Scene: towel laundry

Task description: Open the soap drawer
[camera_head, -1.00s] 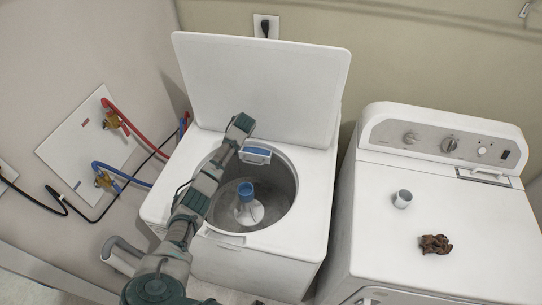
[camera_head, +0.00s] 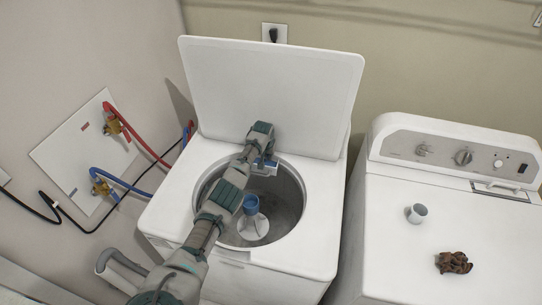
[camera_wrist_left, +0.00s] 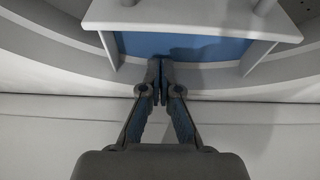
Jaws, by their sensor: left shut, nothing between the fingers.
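The soap drawer (camera_head: 264,171) is at the back rim of the washer's tub, below the raised lid. It has a white front and a blue inside, and it stands partly out from the rim. My left gripper (camera_head: 268,157) is at the drawer, and the arm hides part of it. In the left wrist view, the fingers (camera_wrist_left: 160,74) are together with nothing between them. Their tips overlap the near edge of the drawer's blue inside, behind its white front (camera_wrist_left: 190,19); I cannot tell if they touch it. My right gripper is out of view.
The open top-load washer (camera_head: 308,247) has a central agitator with a blue top (camera_head: 251,203). The raised lid (camera_head: 270,92) stands behind the gripper. To the right, a dryer (camera_head: 440,215) carries a small cup (camera_head: 417,213) and a brown crumpled thing (camera_head: 453,262). Hoses run along the left wall.

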